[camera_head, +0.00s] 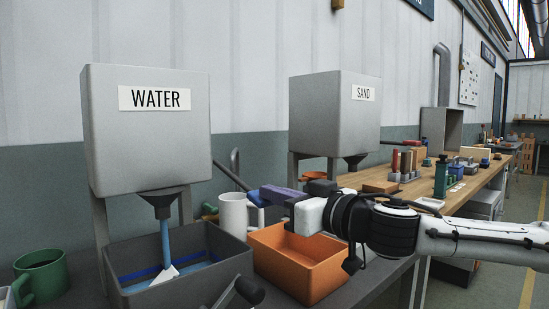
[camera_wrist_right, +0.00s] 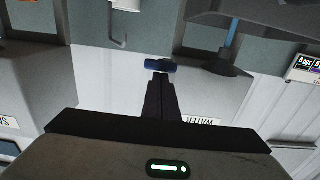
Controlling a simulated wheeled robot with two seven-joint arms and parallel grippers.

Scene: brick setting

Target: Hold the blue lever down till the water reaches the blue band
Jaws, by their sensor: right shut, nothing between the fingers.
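The grey WATER tank (camera_head: 150,140) has a dark spout (camera_head: 164,203), and a blue stream (camera_head: 166,240) falls from it into the dark grey tub (camera_head: 232,268). The tub's inner wall carries a dark blue band (camera_head: 135,275); light blue water shows inside, apparently below the band. The lever's blue handle (camera_head: 279,194) is right of the tank; it also shows in the right wrist view (camera_wrist_right: 160,66). My right gripper (camera_head: 308,198) is shut and empty, its fingertips (camera_wrist_right: 160,76) at the handle and seemingly touching it.
An orange tub (camera_head: 300,265) sits below my right gripper, beside a white mug (camera_head: 236,213). A green mug (camera_head: 40,275) is at far left. The SAND tank (camera_head: 335,115) stands behind. A dark handle (camera_head: 248,290) rises at the front. Wooden bench (camera_head: 480,185) items lie right.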

